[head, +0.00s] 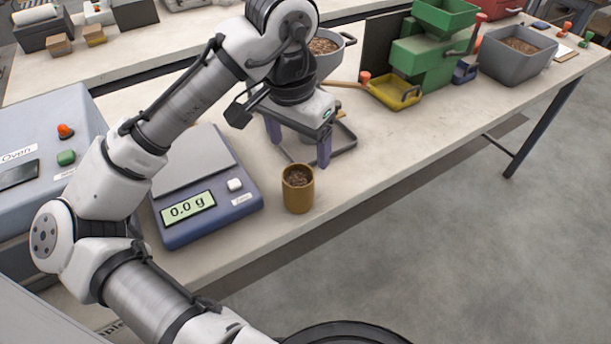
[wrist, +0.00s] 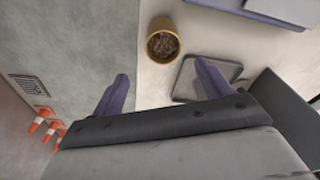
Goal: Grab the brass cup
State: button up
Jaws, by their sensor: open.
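The brass cup (head: 298,194) stands upright on the bench near its front edge, just right of the scale, and holds brown pellets. In the wrist view the cup (wrist: 163,43) lies ahead of the fingertips, roughly in line with the gap between them. My gripper (head: 299,150) is open and empty, behind and above the cup in the head view. Its two purple fingers are spread wide and do not touch the cup. In the wrist view my gripper (wrist: 162,70) shows both fingers with bare space between them.
A scale (head: 205,190) reading 0.0 g stands left of the cup. A grey tray (head: 343,143) lies under my gripper. A yellow scoop tray (head: 396,93), a green machine (head: 425,60) and a grey bin (head: 515,60) stand farther right. The bench's front edge is close to the cup.

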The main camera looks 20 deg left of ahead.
aim_at(299, 187)
jog(key=f, duration=0.7)
jog(key=shift+w+d+f, duration=0.1)
jog(key=shift+w+f, duration=0.1)
jog(key=shift+f, duration=0.15)
jog(key=shift+w+a+f+p, duration=0.15)
jog(key=shift+f+p, duration=0.1)
jog(key=shift+f, duration=1.1)
jog(key=shift+w+a+f+p, duration=0.15)
jog(key=shift+f+p, duration=0.1)
jog(key=shift+f, duration=1.1)
jog(key=shift+c, duration=0.4)
jog(key=c, duration=1)
